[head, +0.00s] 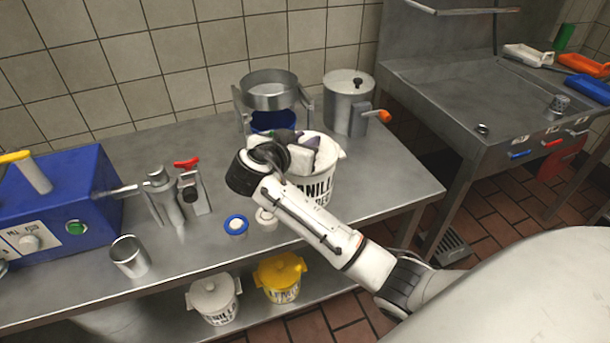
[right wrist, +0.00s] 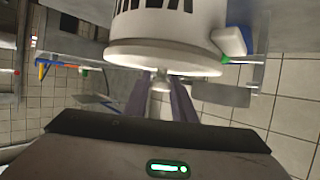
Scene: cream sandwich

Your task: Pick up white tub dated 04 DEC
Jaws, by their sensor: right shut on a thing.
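A white tub (head: 323,185) with black lettering, partly reading "ANILL", is at the right part of the steel table, behind my right forearm. I cannot read a date on it. My right gripper (head: 300,140) is at its top. In the right wrist view the tub (right wrist: 165,25) appears upside down, lid towards me. There my right gripper's purple fingers (right wrist: 163,100) are shut on the pale knob at the lid's middle. I cannot tell whether the tub's base touches the table. A second white tub (head: 213,300) is on the lower shelf. My left gripper is out of view.
A steel pot (head: 348,105) and a stand with a steel bowl (head: 270,90) are close behind the tub. A yellow tub (head: 280,275) is on the lower shelf. A blue machine (head: 65,205), a steel cup (head: 129,257) and two small round containers (head: 236,226) are further left.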

